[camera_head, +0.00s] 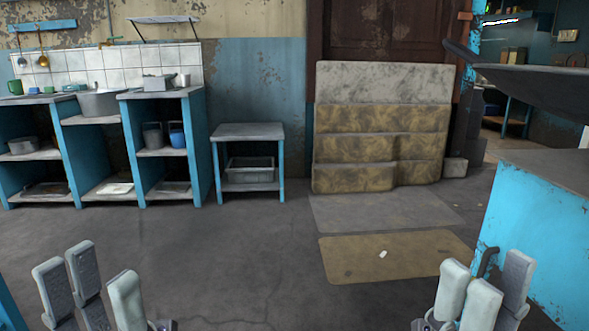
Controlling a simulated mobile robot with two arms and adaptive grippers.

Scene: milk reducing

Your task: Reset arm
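My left gripper (90,285) is at the bottom left of the head view, its grey fingers pointing up and spread apart. It is open with nothing between the fingers. My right gripper (482,285) is at the bottom right, near the blue counter. Its fingers also point up and stand apart at the tips, and it holds nothing that I can see. The lower parts of both grippers are cut off by the picture's bottom edge.
A blue shelf unit (127,150) with pots stands at the back left, beside a small table (248,131). A stepped patterned block (380,125) stands before a dark door. A blue counter (535,225) is close on the right. The middle floor (240,250) is clear, with mats (395,250) to its right.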

